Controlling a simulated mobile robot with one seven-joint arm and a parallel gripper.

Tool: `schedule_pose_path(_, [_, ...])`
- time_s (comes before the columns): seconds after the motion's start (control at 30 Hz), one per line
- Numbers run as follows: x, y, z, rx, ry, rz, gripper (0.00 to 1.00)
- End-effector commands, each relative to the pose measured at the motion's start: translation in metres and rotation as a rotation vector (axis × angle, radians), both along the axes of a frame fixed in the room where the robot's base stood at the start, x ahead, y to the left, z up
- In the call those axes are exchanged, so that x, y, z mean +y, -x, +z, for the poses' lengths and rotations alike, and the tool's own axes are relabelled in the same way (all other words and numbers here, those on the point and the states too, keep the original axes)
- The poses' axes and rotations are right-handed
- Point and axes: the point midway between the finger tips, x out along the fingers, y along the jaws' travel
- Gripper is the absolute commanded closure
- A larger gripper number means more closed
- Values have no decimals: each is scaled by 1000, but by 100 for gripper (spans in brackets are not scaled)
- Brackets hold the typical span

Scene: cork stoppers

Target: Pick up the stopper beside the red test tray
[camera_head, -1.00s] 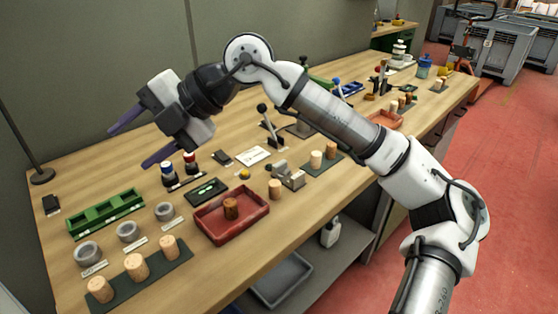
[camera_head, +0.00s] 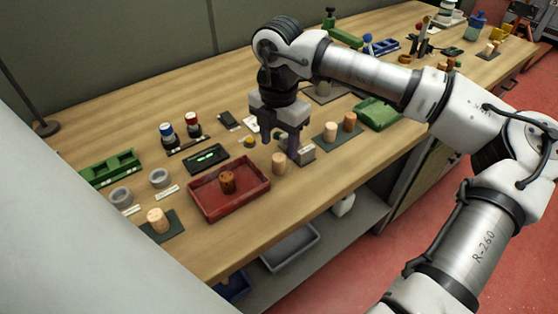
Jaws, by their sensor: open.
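The red test tray (camera_head: 252,181) lies near the table's front edge, with a dark brown stopper (camera_head: 228,185) standing inside it. A pale cork stopper (camera_head: 279,165) stands upright on the bare wood just right of the tray. My gripper (camera_head: 281,145) points down with its fingers apart, one towards the left and one towards the right of the pale stopper's top. It holds nothing. The fingers overlap the area just above and behind the stopper in the picture; I cannot tell whether they touch it.
Two stoppers stand on a dark mat (camera_head: 345,137) further right, near a green tray (camera_head: 380,114). Bare table (camera_head: 300,190) lies in front.

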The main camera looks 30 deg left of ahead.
Motion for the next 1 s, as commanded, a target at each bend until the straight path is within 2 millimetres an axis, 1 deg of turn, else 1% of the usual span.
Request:
schedule_pose_path(0.23, [1, 0, -17, 3, -2, 2, 47])
schedule_pose_path(0.5, [2, -1, -54, 2, -1, 2, 47])
schedule_pose_path(0.6, [2, -1, -60, 1, -2, 2, 47])
schedule_pose_path(0.8, [2, -1, -61, 0, -2, 2, 47])
schedule_pose_path(0.87, [2, -1, -61, 0, -2, 2, 53])
schedule_pose_path(1.0, [2, -1, -61, 0, -2, 2, 72])
